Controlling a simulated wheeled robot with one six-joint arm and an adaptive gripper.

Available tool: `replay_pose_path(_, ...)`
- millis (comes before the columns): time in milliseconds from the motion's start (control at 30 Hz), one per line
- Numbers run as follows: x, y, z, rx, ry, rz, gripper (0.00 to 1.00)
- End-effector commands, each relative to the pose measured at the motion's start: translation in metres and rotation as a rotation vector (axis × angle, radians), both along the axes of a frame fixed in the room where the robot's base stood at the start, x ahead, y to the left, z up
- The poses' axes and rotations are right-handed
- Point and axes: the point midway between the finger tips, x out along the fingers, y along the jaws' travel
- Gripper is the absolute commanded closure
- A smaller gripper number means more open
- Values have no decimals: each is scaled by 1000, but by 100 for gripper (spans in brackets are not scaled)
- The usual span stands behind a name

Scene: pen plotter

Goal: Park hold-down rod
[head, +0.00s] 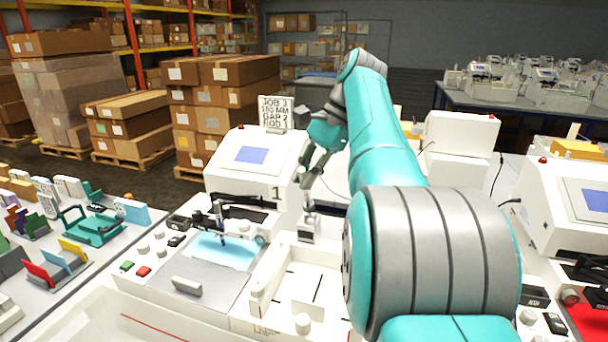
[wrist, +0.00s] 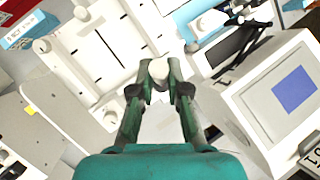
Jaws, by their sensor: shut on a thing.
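My gripper (head: 309,184) is low over the right side of plotter 1 (head: 232,180), fingers pointing down. In the wrist view my gripper (wrist: 160,80) is shut on a pale round-topped piece (wrist: 159,71), which looks like the end of the hold-down rod. Its lower part is hidden, and I cannot tell whether it touches anything below. In the head view a small pale block (head: 309,228) stands just under the fingers. The white slotted tray (head: 290,312) lies in front of that block; it also shows in the wrist view (wrist: 88,72).
A sign (head: 273,113) behind the plotter reads JOB 3, GAP 2, ROD 1. The pen carriage (head: 219,222) is over the lit blue bed. A white knob (head: 303,323) stands by the tray's front. Another plotter (head: 575,210) stands at right; coloured holders (head: 50,268) are at left.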

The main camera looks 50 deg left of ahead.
Motion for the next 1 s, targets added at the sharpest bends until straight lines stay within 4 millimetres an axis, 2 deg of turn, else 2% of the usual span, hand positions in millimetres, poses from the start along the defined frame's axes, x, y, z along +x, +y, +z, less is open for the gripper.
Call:
replay_pose_path(267, 1, 0, -3, -2, 0, -2, 100)
replay_pose_path(300, 1, 0, -3, -2, 0, -2, 83)
replay_pose_path(400, 1, 0, -2, -2, 1, -2, 59)
replay_pose_path(1000, 0, 2, -1, 4, -8, 0, 59)
